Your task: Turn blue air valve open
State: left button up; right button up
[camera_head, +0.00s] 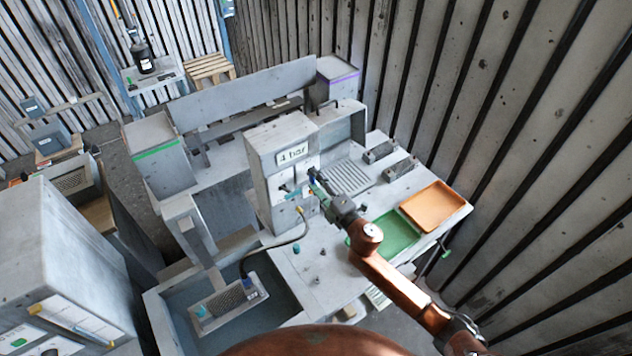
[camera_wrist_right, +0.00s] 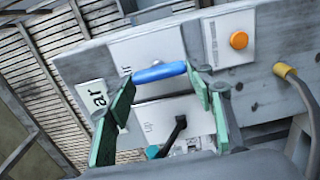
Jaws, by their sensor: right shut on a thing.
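The blue air valve (camera_wrist_right: 160,72) is a rounded blue handle on a white plate on the grey machine panel. In the right wrist view it lies almost level, slightly tilted, between the green fingertips. My right gripper (camera_wrist_right: 161,77) is shut on the handle, one finger at each end. In the head view the blue valve (camera_head: 312,173) shows small at the front of the grey cabinet marked "4 bar" (camera_head: 292,154), with my right gripper (camera_head: 319,182) against it. My left gripper is not in view.
An orange button (camera_wrist_right: 239,40) and a yellow hose fitting (camera_wrist_right: 281,71) sit right of the valve in the wrist view. A black lever (camera_wrist_right: 180,122) is below it. A green tray (camera_head: 398,243) and an orange tray (camera_head: 436,205) lie on the bench to the right.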

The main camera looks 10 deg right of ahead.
dwell(0.3)
jog(key=o, duration=1.2)
jog(key=shift+c, duration=0.2)
jog(key=v, duration=1.2)
